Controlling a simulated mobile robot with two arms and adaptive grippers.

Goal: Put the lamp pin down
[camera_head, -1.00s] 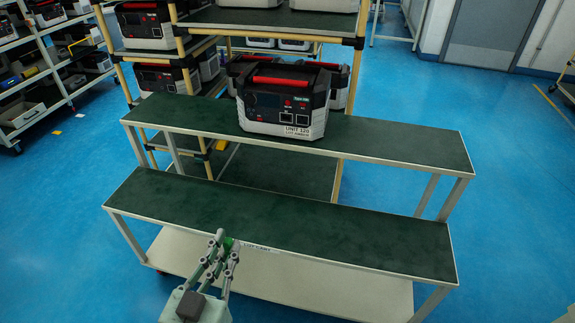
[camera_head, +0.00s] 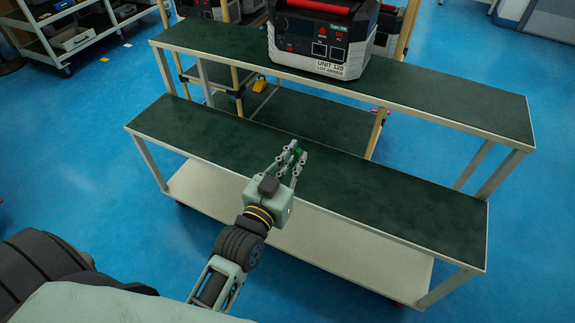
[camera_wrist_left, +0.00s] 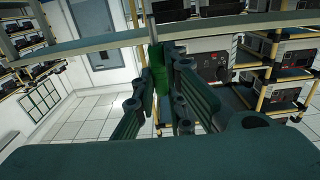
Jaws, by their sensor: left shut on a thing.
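Whether the pin touches the shelf top cannot be told. My right gripper is not in view.
A black and white unit with a red handle (camera_head: 320,38) stands on the upper rear shelf (camera_head: 440,98). The lower shelf top is bare on both sides of my gripper. A white bottom shelf (camera_head: 330,235) lies underneath. Racks with several units stand behind.

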